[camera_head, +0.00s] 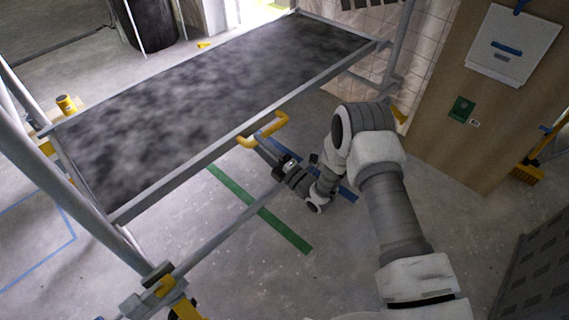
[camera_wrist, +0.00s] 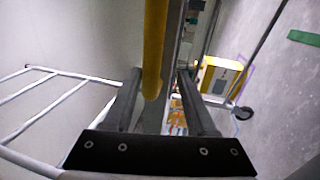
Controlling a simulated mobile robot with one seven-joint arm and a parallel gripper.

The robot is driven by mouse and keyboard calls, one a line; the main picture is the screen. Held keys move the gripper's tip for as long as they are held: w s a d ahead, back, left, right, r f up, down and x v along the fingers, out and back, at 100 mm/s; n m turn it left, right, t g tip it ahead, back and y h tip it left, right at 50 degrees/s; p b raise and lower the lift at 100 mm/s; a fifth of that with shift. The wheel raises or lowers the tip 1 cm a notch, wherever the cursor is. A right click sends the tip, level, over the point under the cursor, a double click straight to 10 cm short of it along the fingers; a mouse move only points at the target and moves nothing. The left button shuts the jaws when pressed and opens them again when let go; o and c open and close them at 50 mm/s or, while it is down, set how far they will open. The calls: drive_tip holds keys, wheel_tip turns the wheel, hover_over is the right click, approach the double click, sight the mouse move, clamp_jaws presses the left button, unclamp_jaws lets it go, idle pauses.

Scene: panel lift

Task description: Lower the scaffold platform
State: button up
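The scaffold platform (camera_head: 210,100) is a dark mottled deck in a grey metal frame, raised above the floor and roughly level. A yellow handle (camera_head: 276,127) sticks out from its front edge. My gripper (camera_head: 263,145) is just below and beside this handle in the head view. In the wrist view, my gripper (camera_wrist: 160,75) has its two dark fingers wide apart. The yellow handle bar (camera_wrist: 154,45) runs between them, with space at both sides. Whether a finger touches the bar, I cannot tell.
Grey scaffold posts (camera_head: 75,185) stand at the left, and a lower rail (camera_head: 225,230) crosses in front. A wooden panel (camera_head: 440,100) with a white board (camera_head: 513,45) is at the right. A yellow broom (camera_head: 527,174) leans there. Green tape (camera_head: 262,212) marks the floor.

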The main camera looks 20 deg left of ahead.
drive_tip(key=p+v, duration=0.3)
drive_tip(key=v, duration=1.3)
drive_tip(key=shift+r, duration=0.1)
